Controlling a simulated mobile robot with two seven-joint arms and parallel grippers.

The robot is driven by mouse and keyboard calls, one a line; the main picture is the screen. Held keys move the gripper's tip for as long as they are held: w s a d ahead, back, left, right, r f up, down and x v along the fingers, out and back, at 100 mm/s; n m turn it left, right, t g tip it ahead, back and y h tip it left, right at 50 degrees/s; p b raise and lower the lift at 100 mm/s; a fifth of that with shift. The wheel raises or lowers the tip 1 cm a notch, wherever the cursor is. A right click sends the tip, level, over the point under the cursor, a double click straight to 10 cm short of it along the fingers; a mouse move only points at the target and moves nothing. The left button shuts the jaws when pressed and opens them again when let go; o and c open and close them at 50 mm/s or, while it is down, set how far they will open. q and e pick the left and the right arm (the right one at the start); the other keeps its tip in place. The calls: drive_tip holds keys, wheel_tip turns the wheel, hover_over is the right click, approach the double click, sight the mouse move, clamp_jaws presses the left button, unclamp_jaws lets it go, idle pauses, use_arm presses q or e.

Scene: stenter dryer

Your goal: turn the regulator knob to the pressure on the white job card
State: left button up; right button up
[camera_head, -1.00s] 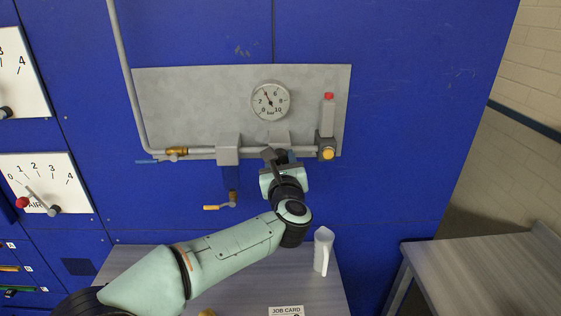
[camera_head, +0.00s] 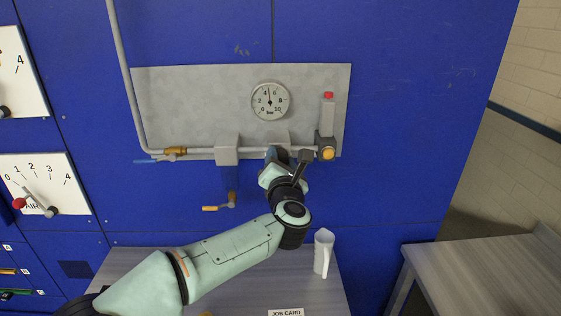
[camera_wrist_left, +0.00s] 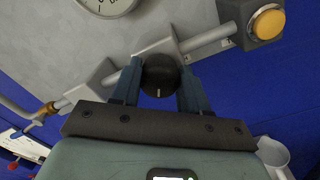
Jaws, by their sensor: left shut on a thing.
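My left gripper (camera_head: 281,155) is at the regulator on the pipe below the gauge. In the left wrist view it (camera_wrist_left: 160,85) is shut on the black regulator knob (camera_wrist_left: 160,74), one finger on each side. The knob's white mark points toward the gripper's palm. In the head view the gripper hides the knob. The round pressure gauge (camera_head: 270,101), marked in bar, has its needle near straight up, between 4 and 6. The white job card (camera_head: 286,312) is cut off at the bottom edge; only its title shows, no pressure. My right gripper is not in view.
A yellow button (camera_head: 327,154) and a red-topped part (camera_head: 328,97) sit right of the regulator. A white jug (camera_head: 323,252) stands on the table (camera_head: 222,286) below the arm.

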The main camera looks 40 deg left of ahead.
use_arm(q)
drive_tip(key=m+p, duration=0.1)
drive_tip(key=m, duration=0.5)
drive_tip(key=shift+f, duration=0.1)
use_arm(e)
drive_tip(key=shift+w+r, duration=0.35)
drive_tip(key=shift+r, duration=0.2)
use_arm(q)
drive_tip(key=shift+m, duration=0.4)
drive_tip(key=o, duration=1)
drive_tip(key=shift+o, duration=0.2)
drive_tip(key=b+v, duration=0.3)
drive_tip(key=v, duration=1)
drive_tip(key=shift+s, duration=0.25)
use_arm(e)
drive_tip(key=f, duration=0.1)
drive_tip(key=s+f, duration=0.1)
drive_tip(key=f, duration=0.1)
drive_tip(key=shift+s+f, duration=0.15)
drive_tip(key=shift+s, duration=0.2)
use_arm(q)
drive_tip(key=shift+f, duration=0.1)
